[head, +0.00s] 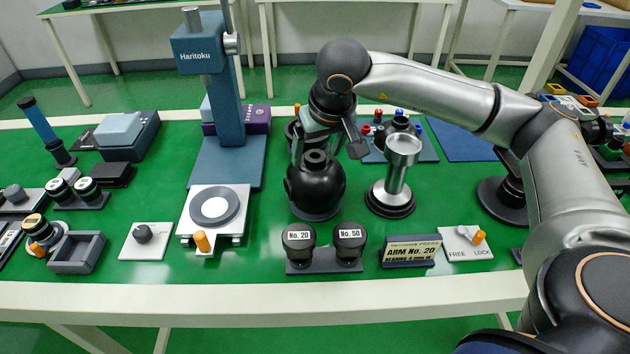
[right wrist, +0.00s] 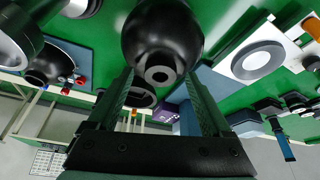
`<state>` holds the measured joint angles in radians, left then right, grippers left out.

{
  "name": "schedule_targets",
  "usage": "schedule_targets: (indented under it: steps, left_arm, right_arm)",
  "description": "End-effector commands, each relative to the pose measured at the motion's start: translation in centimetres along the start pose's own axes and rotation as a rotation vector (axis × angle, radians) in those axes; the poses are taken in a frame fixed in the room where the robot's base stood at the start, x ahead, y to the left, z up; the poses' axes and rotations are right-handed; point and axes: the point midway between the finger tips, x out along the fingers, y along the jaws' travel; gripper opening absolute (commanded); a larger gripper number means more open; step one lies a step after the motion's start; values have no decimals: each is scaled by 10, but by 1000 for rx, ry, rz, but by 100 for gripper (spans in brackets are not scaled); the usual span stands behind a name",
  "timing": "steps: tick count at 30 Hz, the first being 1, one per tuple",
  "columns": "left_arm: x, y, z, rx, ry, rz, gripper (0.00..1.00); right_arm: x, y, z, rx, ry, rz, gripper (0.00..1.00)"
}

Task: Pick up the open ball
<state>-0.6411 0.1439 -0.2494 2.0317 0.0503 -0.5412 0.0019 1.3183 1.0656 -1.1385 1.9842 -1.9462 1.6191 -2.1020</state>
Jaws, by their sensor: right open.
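The open ball (head: 315,187) is a glossy black sphere with a short collar and a hole on top. It sits upright on a dark round base on the green bench mat. My right gripper (head: 326,146) is open just above and behind the ball. In the right wrist view the ball (right wrist: 162,35) shows beyond the fingertips, its holed collar lying between the two open fingers (right wrist: 160,78). I cannot tell whether a finger touches it. My left gripper is not in view.
A silver cup stand (head: 402,170) stands close right of the ball. Two black knobs, No. 20 and No. 50, sit in a holder (head: 325,265) in front. The blue Haritoku column (head: 228,110) and its white plate (head: 190,232) stand left. Bare mat lies between.

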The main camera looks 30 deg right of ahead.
Motion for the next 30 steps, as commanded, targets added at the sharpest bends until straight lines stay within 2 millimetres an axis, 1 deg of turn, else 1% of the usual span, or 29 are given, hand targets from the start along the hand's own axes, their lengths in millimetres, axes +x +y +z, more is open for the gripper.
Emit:
schedule_targets:
  steps: [2, 4, 24, 25, 30]
  left_arm:
    - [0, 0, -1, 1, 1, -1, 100]
    - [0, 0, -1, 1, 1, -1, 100]
    - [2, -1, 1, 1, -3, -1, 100]
    - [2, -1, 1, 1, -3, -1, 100]
    - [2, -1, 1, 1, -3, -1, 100]
  right_arm:
    - [0, 0, 0, 0, 0, 0, 84]
    - [0, 0, 0, -1, 0, 0, 78]
    - [-1, 0, 0, -1, -1, -1, 2]
    - [-1, 0, 0, -1, -1, -1, 0]
    - [-1, 0, 0, -1, 0, -1, 0]
